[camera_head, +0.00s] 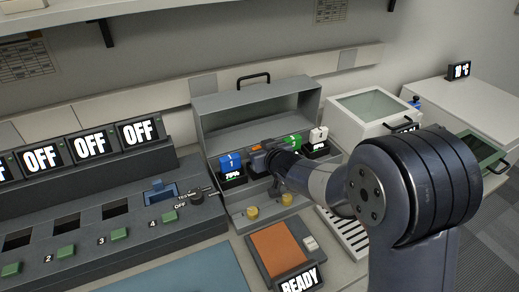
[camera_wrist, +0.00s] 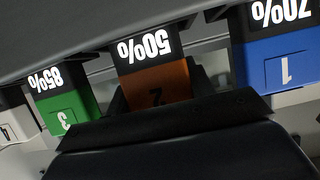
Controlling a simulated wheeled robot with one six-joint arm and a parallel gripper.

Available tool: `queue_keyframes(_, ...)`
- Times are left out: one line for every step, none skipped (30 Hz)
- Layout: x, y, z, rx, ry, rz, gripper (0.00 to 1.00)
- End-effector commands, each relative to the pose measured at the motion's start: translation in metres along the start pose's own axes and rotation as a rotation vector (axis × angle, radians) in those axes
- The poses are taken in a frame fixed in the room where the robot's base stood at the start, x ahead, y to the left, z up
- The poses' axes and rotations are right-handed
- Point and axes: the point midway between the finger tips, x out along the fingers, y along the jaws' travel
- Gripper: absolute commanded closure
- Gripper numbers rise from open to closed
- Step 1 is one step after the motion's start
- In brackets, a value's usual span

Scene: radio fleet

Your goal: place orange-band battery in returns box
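The orange-band battery (camera_head: 257,158) stands in the grey open case (camera_head: 235,110), between a blue battery (camera_head: 231,165) and a green battery (camera_head: 291,142). In the wrist view, the orange battery (camera_wrist: 155,85) reads 2 and 50%, upside down. My gripper (camera_head: 272,168) is right at the orange battery in the head view. In the wrist view, a dark gripper part covers the battery's near end. Whether the fingers close on it is hidden. A pale box with a glass-like top (camera_head: 345,128) stands right of the case; I cannot tell whether it is the returns box.
A white battery (camera_head: 318,138) stands at the right of the row. A charger with several OFF displays (camera_head: 90,144) fills the left. A READY device with an orange pad (camera_head: 278,248) is in front. A green-framed tray (camera_head: 484,150) is far right.

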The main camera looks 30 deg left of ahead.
Motion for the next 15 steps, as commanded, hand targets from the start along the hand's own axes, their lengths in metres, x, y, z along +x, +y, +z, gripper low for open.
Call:
queue_keyframes(0.0000, 0.0000, 0.0002, 0.000, 0.000, 0.000, 0.45)
queue_keyframes(0.0000, 0.0000, 0.0001, 0.000, 0.000, 0.000, 0.43)
queue_keyframes(0.0000, 0.0000, 0.0001, 0.000, 0.000, 0.000, 0.40)
queue_keyframes(0.0000, 0.0000, 0.0001, 0.000, 0.000, 0.000, 0.37)
queue_keyframes(0.0000, 0.0000, 0.0001, 0.000, 0.000, 0.000, 0.35)
queue_keyframes(0.0000, 0.0000, 0.0001, 0.000, 0.000, 0.000, 0.31)
queue_keyframes(0.0000, 0.0000, 0.0001, 0.000, -0.001, 0.000, 0.29)
queue_keyframes(0.0000, 0.0000, 0.0001, 0.000, -0.001, 0.000, 0.28)
queue_keyframes(0.0000, 0.0000, 0.0001, 0.000, -0.001, 0.000, 0.28)
queue_keyframes(0.0000, 0.0000, 0.0001, 0.000, 0.000, 0.000, 0.28)
queue_keyframes(0.0000, 0.0000, 0.0001, 0.000, 0.000, 0.000, 0.28)
queue_keyframes(0.0000, 0.0000, 0.0001, 0.000, 0.000, 0.000, 0.28)
queue_keyframes(0.0000, 0.0000, 0.0001, 0.000, 0.000, 0.000, 0.28)
queue_keyframes(-0.0001, 0.0000, -0.0001, 0.000, 0.000, 0.000, 0.28)
queue_keyframes(-0.0004, 0.0000, -0.0009, 0.000, 0.000, 0.000, 0.28)
